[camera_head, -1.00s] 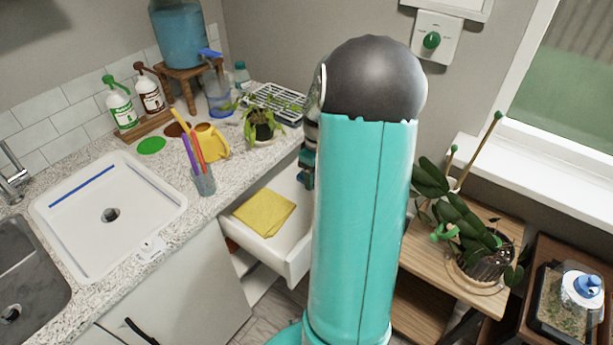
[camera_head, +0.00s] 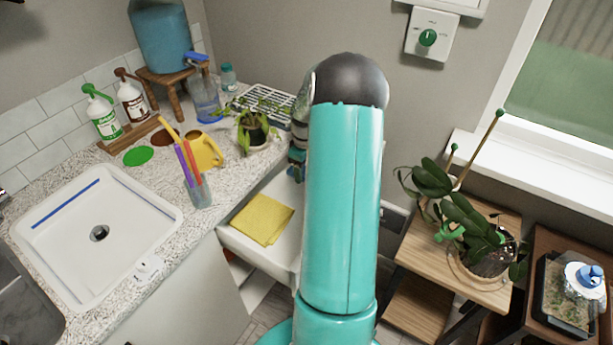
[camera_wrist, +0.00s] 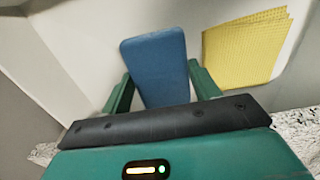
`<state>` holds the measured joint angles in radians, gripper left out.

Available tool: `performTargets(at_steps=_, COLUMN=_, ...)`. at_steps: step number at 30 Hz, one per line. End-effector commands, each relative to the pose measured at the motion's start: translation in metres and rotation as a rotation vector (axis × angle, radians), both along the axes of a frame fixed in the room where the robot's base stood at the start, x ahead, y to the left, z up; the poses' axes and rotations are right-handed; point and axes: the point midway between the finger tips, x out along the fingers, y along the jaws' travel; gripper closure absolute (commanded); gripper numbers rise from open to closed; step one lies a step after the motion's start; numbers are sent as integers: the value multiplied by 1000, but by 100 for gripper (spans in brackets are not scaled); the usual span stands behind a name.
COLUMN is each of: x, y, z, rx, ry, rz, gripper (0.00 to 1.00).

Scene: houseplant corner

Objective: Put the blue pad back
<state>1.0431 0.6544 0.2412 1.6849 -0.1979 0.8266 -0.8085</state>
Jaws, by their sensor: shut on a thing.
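The blue pad (camera_wrist: 158,65) stands out between the two green fingers of my gripper (camera_wrist: 158,85) in the wrist view. My gripper is shut on it. Behind the pad is the pale inside of an open drawer, with a yellow cloth (camera_wrist: 245,48) to the pad's right. In the head view my arm covers the pad and most of the gripper. The open white drawer (camera_head: 275,205) lies just left of my arm there, with the yellow cloth (camera_head: 262,219) in it. I cannot tell whether the pad touches the drawer floor.
The speckled counter (camera_head: 165,235) holds a white sink (camera_head: 60,260), a cup of coloured sticks (camera_head: 198,190), a yellow watering can (camera_head: 205,152) and a potted plant (camera_head: 252,130) near my arm. A wooden stand with a plant (camera_head: 480,250) is on the right.

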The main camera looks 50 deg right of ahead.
Motion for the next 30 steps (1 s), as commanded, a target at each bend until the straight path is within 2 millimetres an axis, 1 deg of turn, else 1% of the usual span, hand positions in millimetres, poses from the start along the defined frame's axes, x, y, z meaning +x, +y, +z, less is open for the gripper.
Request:
performTargets(at_steps=1, x=5, y=-10, z=-6, rx=1, ry=-1, rz=-2, gripper=60)
performTargets(at_steps=6, x=18, y=-30, z=-37, rx=2, ry=0, rz=-1, gripper=60)
performTargets(at_steps=10, x=25, y=-42, z=-52, rx=0, ry=0, rz=0, gripper=60)
performTargets(at_steps=16, x=31, y=-50, z=-64, rx=0, ry=0, rz=0, gripper=60)
performTargets(at_steps=22, x=31, y=-50, z=-91, rx=1, ry=1, rz=0, gripper=60)
performTargets(at_steps=24, x=31, y=-50, z=-94, rx=0, ry=1, rz=0, gripper=60)
performTargets(at_steps=30, x=31, y=-50, z=-94, rx=-1, ry=0, rz=0, gripper=60)
